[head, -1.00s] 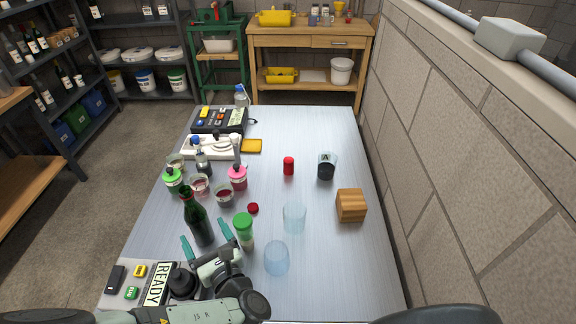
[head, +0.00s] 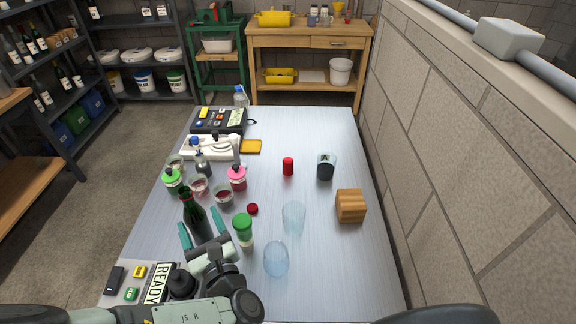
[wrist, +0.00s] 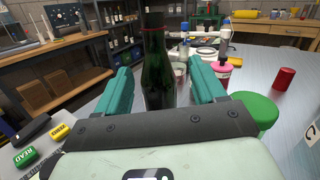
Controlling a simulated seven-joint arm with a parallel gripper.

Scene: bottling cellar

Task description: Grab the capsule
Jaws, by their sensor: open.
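A red capsule-like cylinder (head: 288,166) stands upright on the metal table, right of the middle. It also shows at the right of the wrist view (wrist: 284,79). A small dark red round piece (head: 252,209) lies nearer; I cannot tell exactly what it is. My gripper (head: 198,219) is open at the near left of the table, with teal fingers. In the wrist view its fingers (wrist: 160,70) stand either side of a dark green bottle (wrist: 157,88), apparently without gripping it. The red cylinder is well off to the gripper's right and farther back.
A green-capped tube (head: 243,231) stands close right of my gripper. Two clear glasses (head: 294,217) (head: 276,259), a wooden block (head: 351,206) and a dark cup (head: 326,167) stand to the right. Pink-capped bottle (head: 237,179) and small beakers stand behind the green bottle. A stone wall (head: 470,180) borders the right.

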